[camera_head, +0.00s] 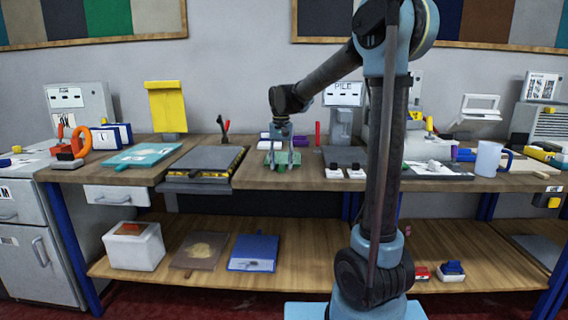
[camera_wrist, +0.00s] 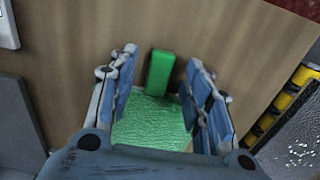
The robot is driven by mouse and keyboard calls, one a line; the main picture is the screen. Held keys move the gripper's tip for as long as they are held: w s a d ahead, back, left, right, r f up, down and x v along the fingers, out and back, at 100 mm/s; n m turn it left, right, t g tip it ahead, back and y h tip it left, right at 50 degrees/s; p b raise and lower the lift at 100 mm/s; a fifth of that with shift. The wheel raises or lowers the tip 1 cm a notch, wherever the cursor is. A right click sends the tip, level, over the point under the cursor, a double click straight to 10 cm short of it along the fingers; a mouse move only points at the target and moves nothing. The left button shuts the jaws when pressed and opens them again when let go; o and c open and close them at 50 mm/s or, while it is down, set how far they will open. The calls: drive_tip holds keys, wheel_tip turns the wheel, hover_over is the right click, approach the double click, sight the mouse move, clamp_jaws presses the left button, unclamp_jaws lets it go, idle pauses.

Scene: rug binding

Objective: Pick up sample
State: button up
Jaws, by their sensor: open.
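The sample appears as a green textured square (camera_wrist: 150,122) with a raised green block (camera_wrist: 160,72) at one side, lying on the wooden bench. In the head view the green sample (camera_head: 284,159) shows under my gripper (camera_head: 282,150) on the bench top. In the wrist view my gripper (camera_wrist: 163,100) is open, with its fingers on either side of the sample. The near part of the sample is hidden by my gripper's body. I cannot tell whether the fingers touch it.
A dark slab with yellow-black edging (camera_head: 206,160) lies left of the sample. A grey plate (camera_head: 343,156) and two small white-and-black blocks (camera_head: 345,172) lie to the right. The bench front edge is close.

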drive_tip(key=shift+f, duration=0.6)
clamp_jaws()
